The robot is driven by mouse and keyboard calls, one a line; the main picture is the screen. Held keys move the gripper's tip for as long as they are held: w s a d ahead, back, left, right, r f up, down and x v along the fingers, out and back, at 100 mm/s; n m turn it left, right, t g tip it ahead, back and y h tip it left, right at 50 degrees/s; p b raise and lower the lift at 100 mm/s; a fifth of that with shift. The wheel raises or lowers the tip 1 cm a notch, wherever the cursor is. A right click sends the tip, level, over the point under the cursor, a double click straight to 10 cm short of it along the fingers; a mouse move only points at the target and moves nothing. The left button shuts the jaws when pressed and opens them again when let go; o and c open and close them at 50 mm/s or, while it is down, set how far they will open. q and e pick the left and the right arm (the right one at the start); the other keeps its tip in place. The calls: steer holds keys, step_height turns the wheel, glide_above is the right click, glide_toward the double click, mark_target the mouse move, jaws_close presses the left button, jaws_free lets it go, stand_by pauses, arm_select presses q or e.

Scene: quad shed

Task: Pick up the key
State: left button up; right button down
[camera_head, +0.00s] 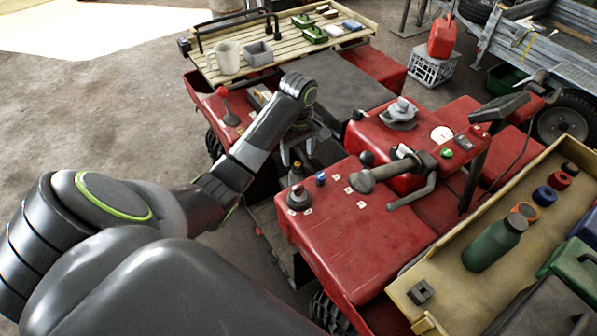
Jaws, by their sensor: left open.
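My left arm reaches in from the left, and its left gripper (297,158) points down over the near side of the red quad (345,235). Its jaws are open, with no object clearly held between them. Just below the fingers is a small dark piece with a yellowish top (297,169); I cannot tell whether it is the key. Below that, a round black switch (299,199) with a small raised piece on top stands on the red bodywork; the key cannot be made out for certain there. My right gripper is not in view.
A blue button (320,179) and a handlebar grip (380,176) stand close right of the gripper. A red-knobbed lever (222,92) is left. The slatted rack (284,50) holds a mug (228,57). A tan tray (520,270) with a green bottle (495,243) is right.

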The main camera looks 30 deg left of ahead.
arm_select(q)
steer(key=b, duration=1)
glide_toward(299, 188)
steer(key=shift+w+a+f, duration=0.1)
steer(key=shift+a+f, duration=0.05)
steer(key=shift+f, duration=2.6)
step_height(299, 188, down, 4)
steer(key=shift+f, duration=0.1)
steer(key=c, duration=1.1)
